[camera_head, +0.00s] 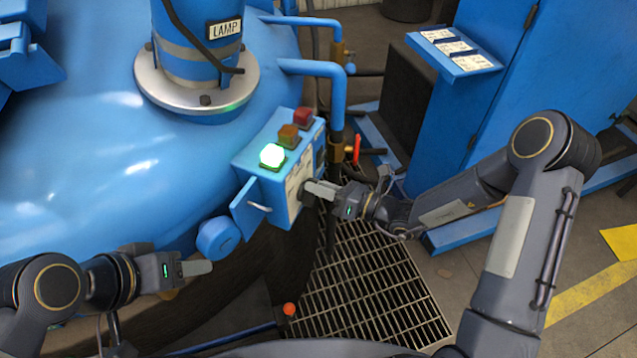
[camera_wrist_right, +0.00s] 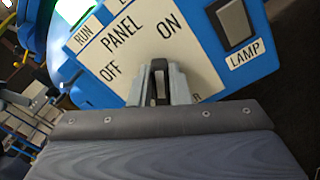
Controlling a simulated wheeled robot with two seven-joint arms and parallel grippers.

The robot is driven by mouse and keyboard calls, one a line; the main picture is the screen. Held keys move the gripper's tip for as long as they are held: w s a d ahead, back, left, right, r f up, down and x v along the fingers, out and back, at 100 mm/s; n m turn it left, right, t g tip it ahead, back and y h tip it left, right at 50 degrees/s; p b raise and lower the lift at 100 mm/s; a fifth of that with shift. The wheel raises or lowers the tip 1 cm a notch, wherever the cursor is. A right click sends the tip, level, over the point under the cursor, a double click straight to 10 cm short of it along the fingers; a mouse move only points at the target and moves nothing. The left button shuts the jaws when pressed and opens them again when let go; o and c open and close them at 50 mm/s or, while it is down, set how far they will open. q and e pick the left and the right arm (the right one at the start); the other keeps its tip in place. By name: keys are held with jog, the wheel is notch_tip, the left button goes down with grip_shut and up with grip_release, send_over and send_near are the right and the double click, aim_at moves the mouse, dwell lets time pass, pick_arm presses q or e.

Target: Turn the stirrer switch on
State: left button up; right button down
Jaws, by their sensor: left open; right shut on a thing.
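A blue control box (camera_head: 262,180) stands on the vessel's side in the head view, with a lit green lamp on top. The right wrist view shows its white panel (camera_wrist_right: 118,42), marked RUN, PANEL, OFF and ON. My right gripper (camera_head: 310,190) is at the box's face. In the right wrist view my right gripper (camera_wrist_right: 158,72) is shut on a dark switch lever (camera_wrist_right: 158,84), between OFF and ON. The label below is mostly hidden; only an R shows. My left gripper (camera_head: 205,268) is open and empty at the lower left, away from the box.
A black rocker switch (camera_wrist_right: 235,22) labelled LAMP sits right of the panel. Orange (camera_head: 288,136) and red (camera_head: 303,118) lamps top the box. Blue pipes (camera_head: 335,100) and a red-handled valve (camera_head: 356,149) stand close behind. A floor grate (camera_head: 370,290) lies below; a blue cabinet (camera_head: 520,90) stands right.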

jog(key=shift+w+d+f+m+p, duration=0.1)
jog(key=shift+m+p, duration=0.2)
jog(key=shift+m, duration=0.3)
jog(key=shift+w+d+f+m+p, duration=0.1)
jog(key=shift+m+p, duration=0.15)
jog(key=shift+m, duration=0.35)
jog(key=c, duration=1.4)
grip_release()
jog(key=shift+o, duration=0.2)
jog(key=b+v, duration=0.1)
jog(key=v, duration=0.6)
jog(key=shift+s+d, duration=0.2)
jog(key=shift+d, duration=0.1)
